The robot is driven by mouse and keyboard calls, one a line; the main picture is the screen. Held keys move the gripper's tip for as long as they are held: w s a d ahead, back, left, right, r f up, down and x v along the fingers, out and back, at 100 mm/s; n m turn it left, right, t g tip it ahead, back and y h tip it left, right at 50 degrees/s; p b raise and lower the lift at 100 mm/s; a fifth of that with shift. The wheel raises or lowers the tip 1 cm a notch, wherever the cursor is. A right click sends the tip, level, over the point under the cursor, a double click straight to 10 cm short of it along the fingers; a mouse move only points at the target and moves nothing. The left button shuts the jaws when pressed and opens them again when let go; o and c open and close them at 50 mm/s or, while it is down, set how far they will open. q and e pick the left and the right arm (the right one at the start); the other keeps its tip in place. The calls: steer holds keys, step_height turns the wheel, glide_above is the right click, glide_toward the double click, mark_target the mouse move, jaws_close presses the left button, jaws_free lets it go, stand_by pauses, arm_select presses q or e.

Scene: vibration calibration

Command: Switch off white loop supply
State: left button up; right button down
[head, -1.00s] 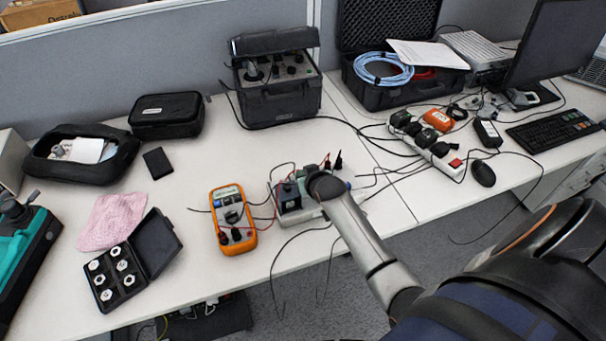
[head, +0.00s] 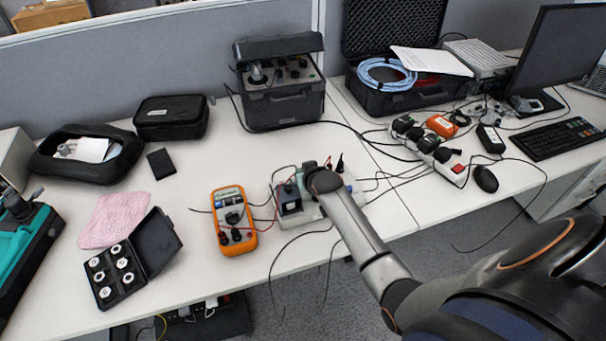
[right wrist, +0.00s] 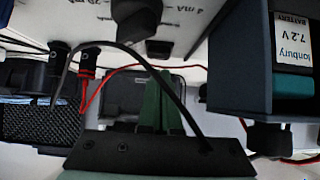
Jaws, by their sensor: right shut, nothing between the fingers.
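The white loop supply (head: 312,212) sits on the desk right of the orange multimeter, partly hidden by my right wrist. A dark battery block (head: 289,200) stands at its left side. In the right wrist view the pale panel of the supply (right wrist: 205,12), marked 4 mA and 20 mA, fills the top, with dark knobs or switches. The block labelled 7.2 V (right wrist: 240,65) is at the right. My right gripper (head: 309,166) is over the supply, shut and empty; its green fingers (right wrist: 158,80) point toward the panel. Contact cannot be told. My left gripper is out of view.
An orange multimeter (head: 233,222) stands left of the supply, with leads between them. Black and red leads (right wrist: 92,85) cross close to my fingers. A power strip (head: 448,168) with plugs lies to the right. Loose cables hang over the front edge.

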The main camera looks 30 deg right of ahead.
steer(key=shift+r, duration=0.1)
steer(key=r+p, duration=0.2)
steer(key=w+r+p, duration=0.1)
steer(key=r+p, duration=0.1)
steer(key=r, duration=0.1)
steer(key=shift+d, duration=0.15)
steer(key=shift+s+a+f+b, duration=0.1)
steer(key=shift+s+a+b, duration=0.1)
steer(key=shift+s+b, duration=0.45)
steer(key=s+a+r, duration=0.1)
steer(key=s+r, duration=0.4)
steer(key=r, duration=0.2)
steer(key=shift+s+a, duration=0.15)
steer(key=shift+f, duration=0.1)
